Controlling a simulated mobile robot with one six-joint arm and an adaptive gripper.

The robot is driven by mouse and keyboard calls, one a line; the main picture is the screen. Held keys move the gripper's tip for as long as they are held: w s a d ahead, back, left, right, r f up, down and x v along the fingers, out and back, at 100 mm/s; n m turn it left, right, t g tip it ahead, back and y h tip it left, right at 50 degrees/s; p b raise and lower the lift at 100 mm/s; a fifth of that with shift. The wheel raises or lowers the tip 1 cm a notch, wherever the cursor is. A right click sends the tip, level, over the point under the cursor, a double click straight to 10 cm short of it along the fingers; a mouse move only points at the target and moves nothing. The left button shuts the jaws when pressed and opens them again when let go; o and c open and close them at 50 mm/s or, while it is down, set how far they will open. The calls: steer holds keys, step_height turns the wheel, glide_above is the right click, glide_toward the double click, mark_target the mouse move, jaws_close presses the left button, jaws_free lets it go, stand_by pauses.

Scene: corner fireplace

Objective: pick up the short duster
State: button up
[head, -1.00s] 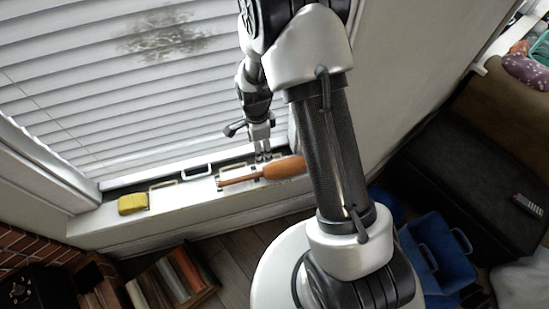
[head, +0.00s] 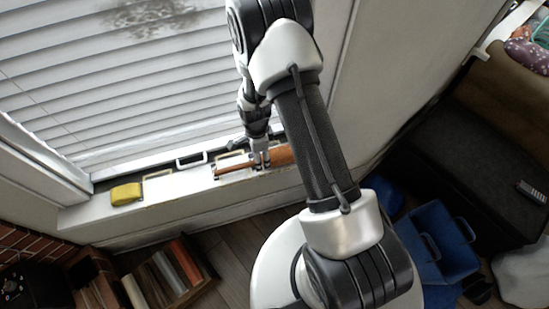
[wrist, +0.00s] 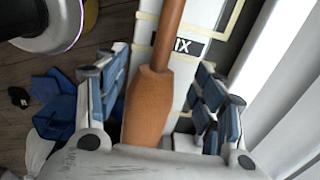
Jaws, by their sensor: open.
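The short duster, an orange-brown piece with a thick body and a thinner rod, lies on the white window sill. In the head view its thick part (head: 281,155) is partly hidden behind my arm, and the rod points left. In the wrist view the duster (wrist: 150,105) runs up the picture between the fingers. My gripper (head: 260,163) is open over the duster, with one finger on each side in the wrist view (wrist: 160,85). I see gaps beside the duster, and no clear contact.
The sill (head: 165,207) carries a yellow sponge (head: 126,194) and flat framed labels. White blinds (head: 120,100) rise close behind. Blue bins (head: 445,245) stand on the floor at right. A box of books (head: 170,275) is below left.

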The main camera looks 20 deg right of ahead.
step_height(320, 180, down, 4)
steer(key=shift+s+r+b, duration=0.1)
steer(key=shift+r+b, duration=0.1)
steer(key=shift+b, duration=0.3)
steer(key=shift+r, duration=0.1)
steer(key=shift+c, duration=0.5)
steer(key=c, duration=1.1)
